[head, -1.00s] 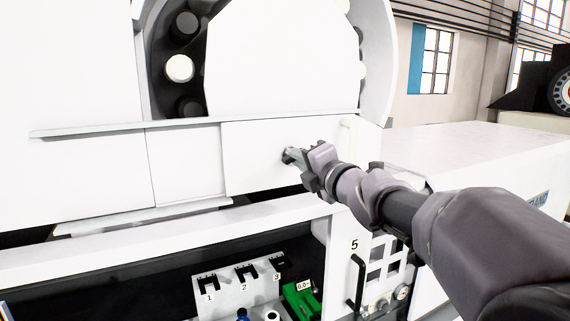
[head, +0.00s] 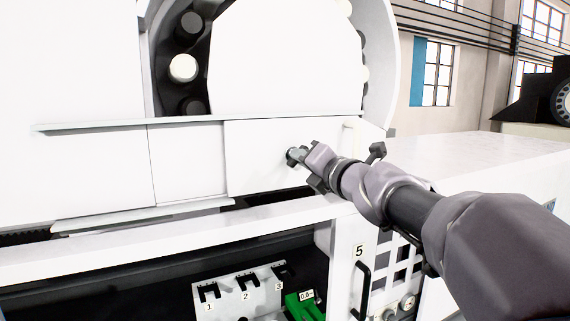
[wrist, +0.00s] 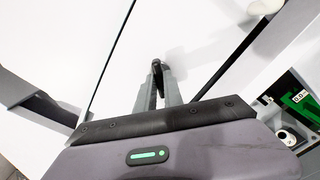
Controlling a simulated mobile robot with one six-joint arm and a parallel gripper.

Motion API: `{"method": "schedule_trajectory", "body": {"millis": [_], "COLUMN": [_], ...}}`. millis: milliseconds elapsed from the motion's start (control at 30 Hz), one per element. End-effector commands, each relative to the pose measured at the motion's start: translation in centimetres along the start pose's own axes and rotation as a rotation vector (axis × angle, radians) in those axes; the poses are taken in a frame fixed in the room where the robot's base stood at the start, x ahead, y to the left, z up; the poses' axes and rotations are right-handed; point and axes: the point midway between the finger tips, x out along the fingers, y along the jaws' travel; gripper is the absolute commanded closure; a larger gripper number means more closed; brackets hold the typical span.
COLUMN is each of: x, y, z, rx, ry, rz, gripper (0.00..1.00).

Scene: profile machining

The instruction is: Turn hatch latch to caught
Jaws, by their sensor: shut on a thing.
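The hatch is a white panel (head: 262,140) on the front of the machine, below the round opening. My gripper (head: 294,156) is at the panel's middle right, its fingers closed around a small dark latch. In the wrist view the dark latch (wrist: 157,80) stands between the two grey fingertips (wrist: 160,88) against the white panel. The fingers hide most of the latch in the head view, and I cannot tell its exact angle there.
A pale handle (head: 351,134) is on the panel's right side. Below is a white rack (head: 238,291) with slots numbered 1 to 3 and a green device (head: 304,305). A dark bar handle (head: 363,290) is under the label 5. A ledge (head: 140,216) runs below the panel.

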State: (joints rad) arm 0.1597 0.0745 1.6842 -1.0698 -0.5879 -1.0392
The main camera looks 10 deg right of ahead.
Motion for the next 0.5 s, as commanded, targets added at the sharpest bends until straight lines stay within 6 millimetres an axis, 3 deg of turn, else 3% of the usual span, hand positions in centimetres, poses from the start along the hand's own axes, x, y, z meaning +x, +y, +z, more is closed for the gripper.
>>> {"method": "schedule_trajectory", "body": {"millis": [333,500], "x": [0.0,0.0], "y": [-0.03,-0.16], "z": [-0.02,-0.18], "rx": [-0.02,-0.133], "ry": [0.0,0.0], "rz": [0.0,0.001], "gripper": [1.0,1.0]}}
